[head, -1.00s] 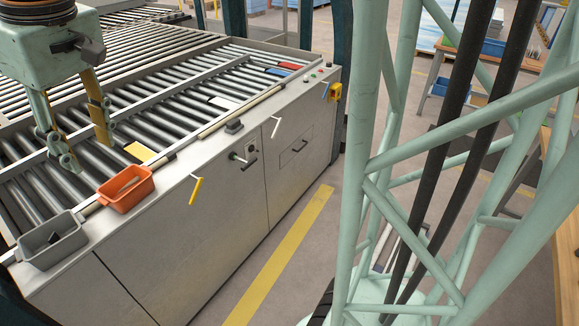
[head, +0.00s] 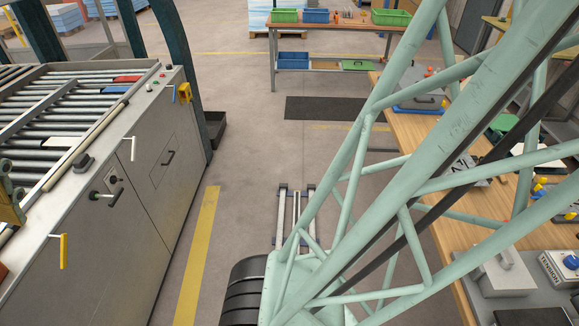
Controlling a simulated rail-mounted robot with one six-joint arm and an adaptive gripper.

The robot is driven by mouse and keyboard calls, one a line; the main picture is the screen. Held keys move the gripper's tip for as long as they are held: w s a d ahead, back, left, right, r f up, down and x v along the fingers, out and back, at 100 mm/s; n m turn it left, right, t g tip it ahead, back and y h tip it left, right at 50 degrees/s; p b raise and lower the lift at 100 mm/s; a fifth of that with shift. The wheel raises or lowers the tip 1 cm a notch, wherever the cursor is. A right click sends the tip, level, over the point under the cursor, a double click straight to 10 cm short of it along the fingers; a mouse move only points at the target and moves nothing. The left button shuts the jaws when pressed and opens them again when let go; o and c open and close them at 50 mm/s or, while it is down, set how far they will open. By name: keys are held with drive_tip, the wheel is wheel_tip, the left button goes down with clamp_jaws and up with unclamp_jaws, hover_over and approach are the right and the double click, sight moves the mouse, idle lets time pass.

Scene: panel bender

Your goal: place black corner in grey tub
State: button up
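The grey tub and the black corner are not in the head view now. Part of my gripper (head: 8,198) shows at the left edge, over the roller table; its fingertips are cut off, so I cannot tell whether it is open or holds something. A sliver of the orange tub (head: 2,271) shows at the left edge on the machine's front ledge.
The roller table (head: 45,115) carries a red piece (head: 127,78), a blue piece (head: 115,89) and a white piece (head: 65,142). A small dark block (head: 82,163) sits on its front ledge. A wooden workbench (head: 420,150) stands right; a shelf table (head: 345,30) stands behind.

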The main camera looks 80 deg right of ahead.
drive_tip(key=s+d+f+m, duration=0.1)
drive_tip(key=s+f, duration=0.1)
drive_tip(key=s, duration=0.7)
drive_tip(key=shift+s+d+f, duration=0.25)
drive_tip(key=shift+s+d, duration=0.15)
drive_tip(key=shift+w, duration=0.1)
wheel_tip(320, 180, down, 9)
drive_tip(key=b, duration=0.9)
drive_tip(key=shift+w+a+r, duration=0.1)
idle(0.7)
